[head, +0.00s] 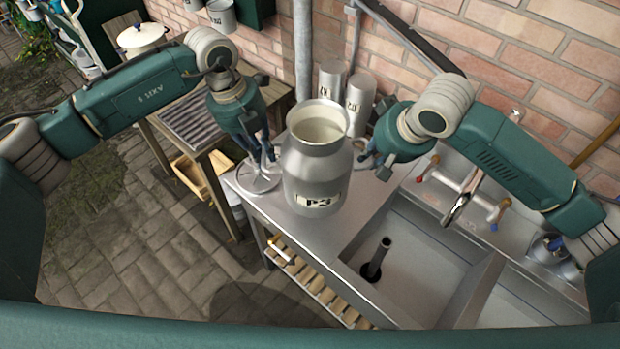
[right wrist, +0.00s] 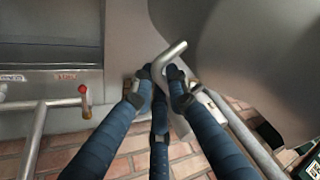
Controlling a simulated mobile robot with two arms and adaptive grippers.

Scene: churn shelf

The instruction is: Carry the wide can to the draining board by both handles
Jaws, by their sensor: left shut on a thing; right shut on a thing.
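The wide can (head: 318,178) is a grey metal churn with an open mouth and a label reading P3. It is upright at the steel draining board (head: 372,200), left of the sink basin; I cannot tell whether its base touches the board. My left gripper (head: 264,160) is shut at the can's left side, its handle there mostly hidden by the fingers. My right gripper (head: 372,160) is shut on the right handle. In the right wrist view the fingers (right wrist: 160,82) close around that bent metal handle (right wrist: 172,52), beside the can's grey wall (right wrist: 245,45).
A round metal lid (head: 256,182) lies by the board's left end. Two narrow cans (head: 331,78) (head: 360,98) stand behind. The sink basin (head: 415,265) holds a dark standpipe (head: 377,257). A tap (head: 460,203) is at right. A slatted bench (head: 188,122) stands left.

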